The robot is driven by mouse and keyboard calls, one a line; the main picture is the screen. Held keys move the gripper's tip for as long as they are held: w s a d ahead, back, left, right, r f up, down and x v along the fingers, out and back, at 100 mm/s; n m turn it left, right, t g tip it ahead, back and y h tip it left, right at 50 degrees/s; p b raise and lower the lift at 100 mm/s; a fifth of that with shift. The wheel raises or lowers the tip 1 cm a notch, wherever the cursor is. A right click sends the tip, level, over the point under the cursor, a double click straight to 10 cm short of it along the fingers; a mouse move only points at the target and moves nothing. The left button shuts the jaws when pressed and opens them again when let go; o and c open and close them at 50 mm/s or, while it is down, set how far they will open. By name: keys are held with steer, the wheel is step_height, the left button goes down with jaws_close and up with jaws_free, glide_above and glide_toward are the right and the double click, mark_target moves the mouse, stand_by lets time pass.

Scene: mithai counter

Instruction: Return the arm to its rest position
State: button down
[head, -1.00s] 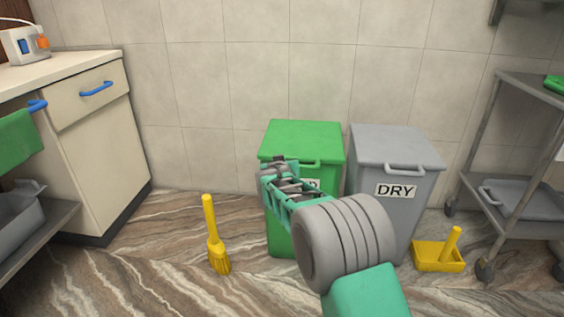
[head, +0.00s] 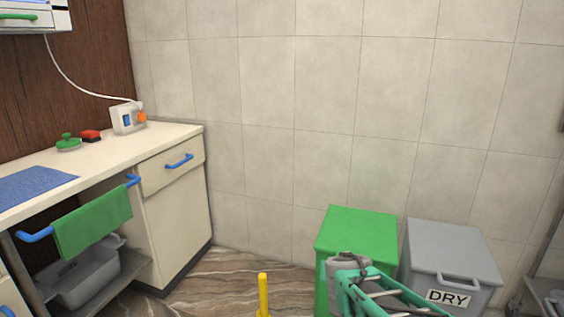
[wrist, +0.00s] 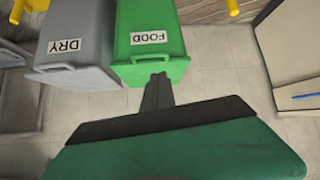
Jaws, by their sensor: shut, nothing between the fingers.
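My gripper (wrist: 159,78) shows in the wrist view with its dark fingers closed together and nothing between them. In the head view my teal and grey arm is at the bottom edge, in front of the green bin (head: 357,230); the fingers are hard to make out there. I cannot tell any contact with the bin.
A grey DRY bin (head: 452,255) stands right of the green bin, both lidded and against the tiled wall. A yellow brush handle (head: 263,293) rises at the bottom. A cream counter (head: 172,215) with a green towel (head: 93,222) is at left. A trolley edge shows at far right.

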steer(key=s+a+r+n+g+y+p, duration=0.1)
steer(key=s+r+g+p, duration=0.2)
steer(key=s+r+p, duration=0.6)
steer(key=s+a+r+n+g+y+p, duration=0.1)
steer(key=s+a+r+g+p, duration=0.1)
steer(key=s+r+p, duration=0.8)
steer(key=s+r+g, duration=0.1)
steer(key=s+r, duration=0.2)
steer(key=s, duration=0.2)
steer(key=shift+s+a+r+y, duration=0.15)
steer(key=shift+s+a+y, duration=0.1)
steer(key=shift+y, duration=0.15)
